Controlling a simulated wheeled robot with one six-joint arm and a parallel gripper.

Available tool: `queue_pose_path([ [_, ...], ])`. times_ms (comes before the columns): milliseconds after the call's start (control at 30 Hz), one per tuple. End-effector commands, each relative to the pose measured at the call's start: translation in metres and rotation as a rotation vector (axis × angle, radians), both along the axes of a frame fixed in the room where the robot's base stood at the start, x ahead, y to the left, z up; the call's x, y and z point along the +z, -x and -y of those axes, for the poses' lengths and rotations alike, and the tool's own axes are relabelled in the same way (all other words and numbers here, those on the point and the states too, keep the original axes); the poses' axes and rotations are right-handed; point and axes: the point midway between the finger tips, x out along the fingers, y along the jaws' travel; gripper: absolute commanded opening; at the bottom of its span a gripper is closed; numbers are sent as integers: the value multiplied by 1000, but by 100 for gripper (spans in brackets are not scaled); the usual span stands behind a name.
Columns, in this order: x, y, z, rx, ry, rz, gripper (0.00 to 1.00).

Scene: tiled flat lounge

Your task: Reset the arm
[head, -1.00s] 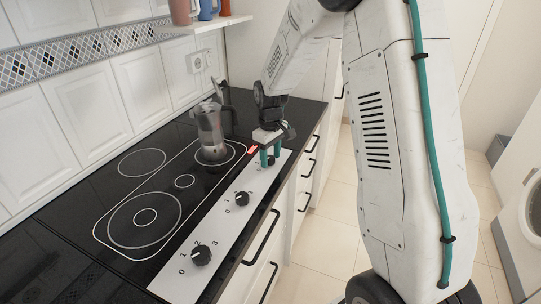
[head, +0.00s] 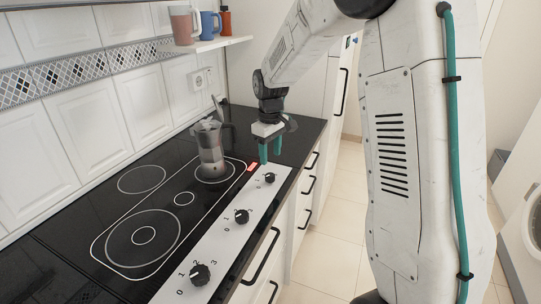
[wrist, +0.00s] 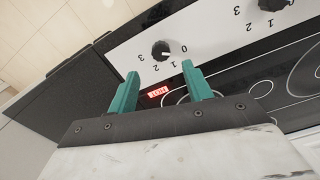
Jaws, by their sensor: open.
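My white arm with its dark wrist reaches down over the counter in the head view. My gripper (head: 270,152) has two teal fingers and is above the far end of the cooktop's control panel (head: 222,226). In the wrist view, my gripper (wrist: 160,88) shows its fingers spread apart, with nothing between them. The far knob (head: 269,178) sits just below the fingers in the head view. It also shows in the wrist view (wrist: 161,50), past the fingertips and apart from them.
A moka pot (head: 210,148) stands on the far burner, left of my gripper. A red lit display (head: 253,167) is close by. Other knobs (head: 242,216) line the panel. A shelf (head: 212,44) with mugs (head: 209,24) hangs on the wall. Open floor lies right of the drawers.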

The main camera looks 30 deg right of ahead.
Motion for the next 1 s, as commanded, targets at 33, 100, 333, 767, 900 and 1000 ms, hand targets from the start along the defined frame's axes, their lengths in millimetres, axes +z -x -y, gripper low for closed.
queue_pose_path([
  [33,0,0,0,0,0,0,50],
  [100,0,0,0,0,0,0,50],
  [333,0,0,0,-7,0,0,50],
  [767,31,119,-25,-290,5,-144,50],
  [900,58,174,-37,-360,13,-140,50],
  [1000,74,214,-46,-402,17,-125,50],
])
